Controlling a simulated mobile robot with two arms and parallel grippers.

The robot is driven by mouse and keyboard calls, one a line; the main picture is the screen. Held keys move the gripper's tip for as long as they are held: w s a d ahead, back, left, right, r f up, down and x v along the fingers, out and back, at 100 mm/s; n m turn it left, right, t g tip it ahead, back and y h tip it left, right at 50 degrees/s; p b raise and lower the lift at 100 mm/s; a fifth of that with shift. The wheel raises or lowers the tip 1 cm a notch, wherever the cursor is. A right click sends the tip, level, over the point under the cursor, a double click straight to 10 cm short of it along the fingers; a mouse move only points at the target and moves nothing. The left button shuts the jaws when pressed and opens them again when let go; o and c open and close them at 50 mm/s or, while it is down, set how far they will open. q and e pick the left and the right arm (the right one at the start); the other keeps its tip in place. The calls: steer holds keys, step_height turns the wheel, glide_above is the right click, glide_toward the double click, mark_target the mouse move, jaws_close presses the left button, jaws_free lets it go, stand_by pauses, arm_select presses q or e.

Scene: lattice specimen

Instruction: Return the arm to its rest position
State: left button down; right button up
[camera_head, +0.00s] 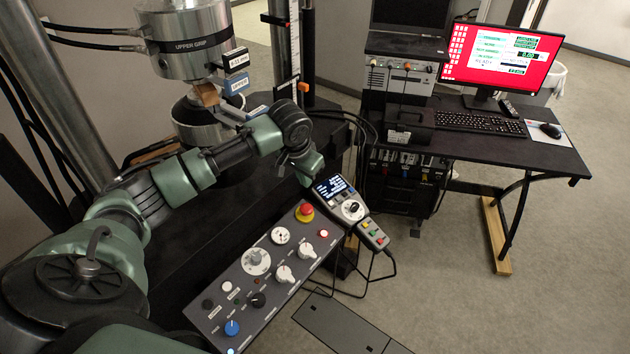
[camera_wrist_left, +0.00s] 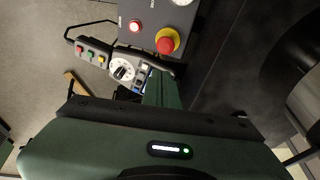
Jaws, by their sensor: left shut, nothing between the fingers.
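My left arm comes in from the lower left in the head view and reaches across in front of the test machine. Its green and dark hand, with my left gripper (camera_head: 302,174), hangs bent down at the arm's end, just above the control panel's far end. The gripper is shut and empty; its fingertips are hard to make out. The left wrist view shows mostly the green hand housing (camera_wrist_left: 110,150) with a lit green light. My right gripper is in neither view.
The control panel (camera_head: 236,283) has a red emergency button (camera_head: 305,212); a handheld pendant (camera_head: 350,209) is beside it. The upper grip (camera_head: 188,45) stands above a brown specimen piece (camera_head: 206,95). A desk with a red-screened monitor (camera_head: 500,58) stands right. Floor is clear at lower right.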

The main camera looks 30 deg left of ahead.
arm_select(q)
steer(key=s+d+f+m+h, duration=0.1)
steer(key=s+d+f+m, duration=0.1)
steer(key=s+d+f, duration=0.55)
steer(key=s+d+f+m+h, duration=0.15)
steer(key=s+d, duration=0.35)
steer(key=d, duration=0.5)
steer(key=s+n+y, duration=0.1)
steer(key=s+n, duration=0.1)
steer(key=s, duration=1.6)
step_height(320, 180, down, 28)
steer(key=s+g+b, duration=0.1)
steer(key=s+b, duration=0.1)
steer(key=b, duration=0.1)
steer(key=s+a+f+g+b, duration=0.1)
steer(key=s+a+f+b, duration=0.1)
steer(key=s+f, duration=1.4)
step_height(320, 180, down, 3)
steer(key=shift+a+f+g+y+b, duration=0.15)
steer(key=shift+a+g+y+b, duration=0.2)
steer(key=shift+b, duration=0.2)
